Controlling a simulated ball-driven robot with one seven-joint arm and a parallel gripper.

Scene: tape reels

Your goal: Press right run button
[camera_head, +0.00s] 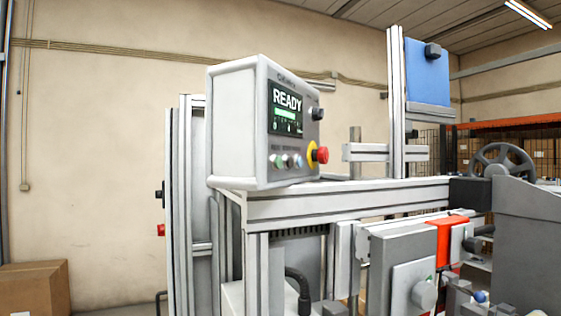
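A light grey control box (235,125) stands on the machine's aluminium frame, left of the picture's middle. Its angled face has a screen (287,108) reading READY. A red mushroom button (322,155) on a yellow ring sits at the right of the row. A black knob (317,113) is at the upper right of the face. I cannot read the button labels, so I cannot tell which is the right run button. My gripper is not in view.
An aluminium beam (350,198) runs right from under the control box. Below it are a grey box with a round knob (424,293) and a red-orange block (445,240). A dark spoked wheel (500,165) is at right. A cardboard box (35,288) stands lower left.

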